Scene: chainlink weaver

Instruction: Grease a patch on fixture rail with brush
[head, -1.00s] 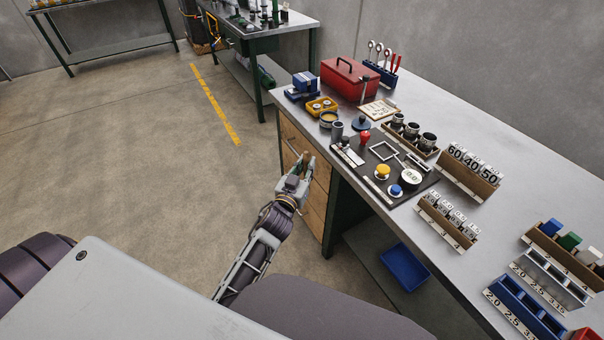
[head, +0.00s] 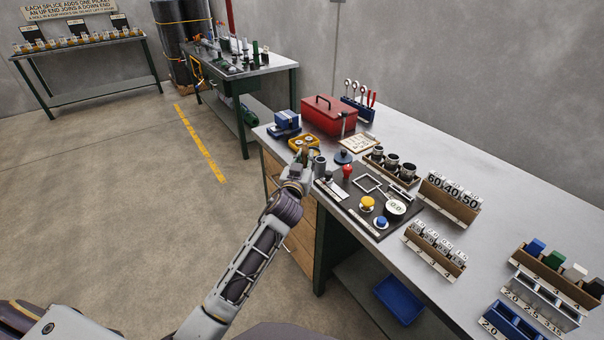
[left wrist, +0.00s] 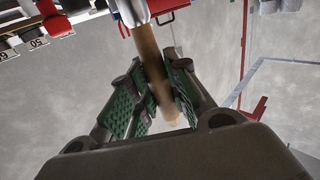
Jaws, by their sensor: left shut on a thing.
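My left gripper (head: 302,162) is over the near edge of the bench, beside a grey cylinder (head: 319,166). It is shut on a brush, whose tan wooden handle (left wrist: 150,58) runs between the green-padded fingers in the left wrist view. A pale metal collar (left wrist: 131,10) shows at the top of that view; the bristles cannot be made out. A round tin behind the gripper is largely hidden in the head view. I cannot pick out the fixture rail for certain. My right gripper is not in view.
A dark mat (head: 347,205) with a square frame, buttons and a dial lies to the right of the gripper. Behind are a yellow tray (head: 303,143), blue blocks (head: 286,122) and a red toolbox (head: 328,115). Racks line the bench's right. The floor at left is clear.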

